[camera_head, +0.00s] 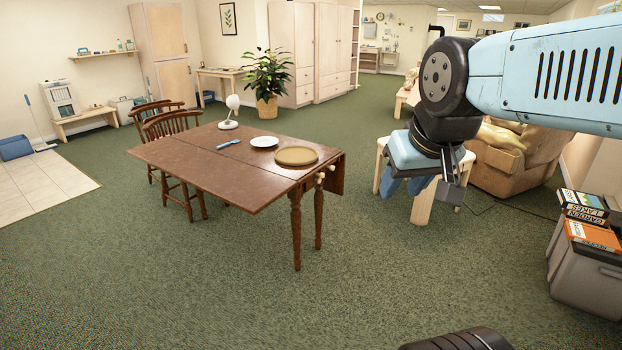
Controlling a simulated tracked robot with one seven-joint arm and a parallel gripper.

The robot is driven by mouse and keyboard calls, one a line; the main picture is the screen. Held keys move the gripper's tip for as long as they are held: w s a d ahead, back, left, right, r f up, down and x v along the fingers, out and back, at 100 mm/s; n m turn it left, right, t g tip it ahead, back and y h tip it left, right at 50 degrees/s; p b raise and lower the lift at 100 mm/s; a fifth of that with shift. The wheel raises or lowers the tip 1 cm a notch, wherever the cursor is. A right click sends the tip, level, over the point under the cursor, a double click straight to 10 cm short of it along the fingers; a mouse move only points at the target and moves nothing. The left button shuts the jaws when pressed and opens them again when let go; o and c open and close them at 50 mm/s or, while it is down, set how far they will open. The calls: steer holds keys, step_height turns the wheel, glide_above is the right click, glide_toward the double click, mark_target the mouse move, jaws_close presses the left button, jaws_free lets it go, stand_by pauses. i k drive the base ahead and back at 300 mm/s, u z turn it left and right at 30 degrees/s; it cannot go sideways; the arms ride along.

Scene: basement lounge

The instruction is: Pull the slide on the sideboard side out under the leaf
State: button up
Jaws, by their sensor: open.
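A brown drop-leaf table (185,165) stands left of centre on turned legs. Its left part lies flat and level, with a seam across the top. At the right end a leaf (337,177) hangs down. Two small pale knobs (320,179), apparently slide ends, show under the top's right end; how far any slide is out cannot be told. My gripper (406,190) is open and points down, right of the table and apart from it. Its fingers are partly lost against a pale stool behind. I cannot tell which piece is the sideboard.
A plate (264,142), a round tan board (296,156), a blue-handled item (228,144) and a lamp (231,112) are on the table. Chairs (170,127) stand behind it. An armchair (515,165) and a book-topped grey bin (585,275) are at right. The front carpet is clear.

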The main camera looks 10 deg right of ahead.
mark_target(321, 175)
steer(key=z, duration=0.1)
steer(key=i, duration=1)
steer(key=u, duration=0.1)
steer(key=k, duration=0.6)
steer(key=u, duration=0.25)
steer(key=i, duration=1.45)
steer(key=z, duration=0.55)
